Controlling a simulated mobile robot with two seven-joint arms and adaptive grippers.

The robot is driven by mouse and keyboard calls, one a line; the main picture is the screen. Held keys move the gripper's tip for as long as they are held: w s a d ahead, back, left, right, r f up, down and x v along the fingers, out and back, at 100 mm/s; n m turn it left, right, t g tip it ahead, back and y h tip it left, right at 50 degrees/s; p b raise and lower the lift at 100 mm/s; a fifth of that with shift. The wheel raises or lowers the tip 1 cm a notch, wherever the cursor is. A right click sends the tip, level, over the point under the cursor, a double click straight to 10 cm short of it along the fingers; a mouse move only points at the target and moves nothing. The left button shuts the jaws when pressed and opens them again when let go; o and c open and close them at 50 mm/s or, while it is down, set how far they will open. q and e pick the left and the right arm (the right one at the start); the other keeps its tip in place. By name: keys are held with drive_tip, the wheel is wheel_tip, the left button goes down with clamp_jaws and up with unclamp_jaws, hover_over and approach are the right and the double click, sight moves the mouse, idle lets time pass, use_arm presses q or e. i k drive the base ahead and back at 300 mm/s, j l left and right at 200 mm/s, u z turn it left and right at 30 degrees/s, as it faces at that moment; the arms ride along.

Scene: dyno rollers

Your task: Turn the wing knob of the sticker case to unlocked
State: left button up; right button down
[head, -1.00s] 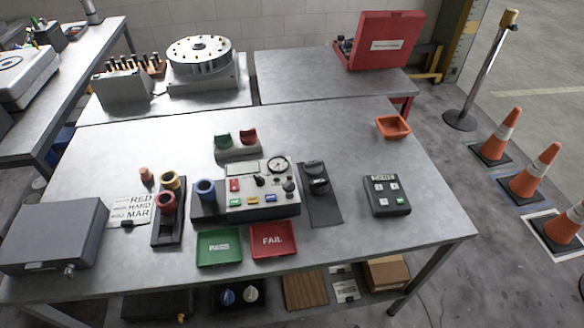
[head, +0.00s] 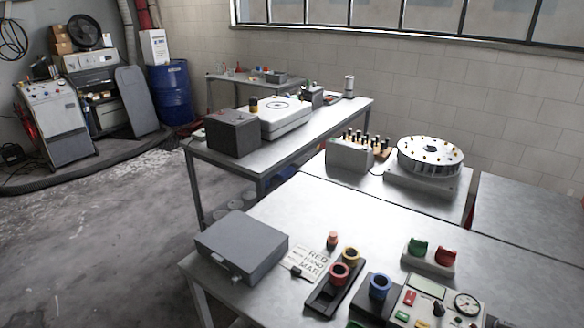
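A closed grey flat case (head: 241,243) lies at the left front corner of the near metal table. It looks like the sticker case, though I read no label on it. Small light metal fittings (head: 221,261) show on its front side. They are too small to tell the wing knob's shape or setting. Neither of my grippers is in view.
A printed card (head: 306,262), a dark stand with red and yellow rings (head: 339,274) and a blue ring (head: 379,287) sit right of the case. A control panel (head: 435,305) is farther right. Open floor (head: 110,230) lies to the left. A second table (head: 330,112) stands behind.

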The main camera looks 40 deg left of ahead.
sight(236, 276)
drive_tip(key=u, duration=1.6)
drive_tip(key=l, duration=0.15)
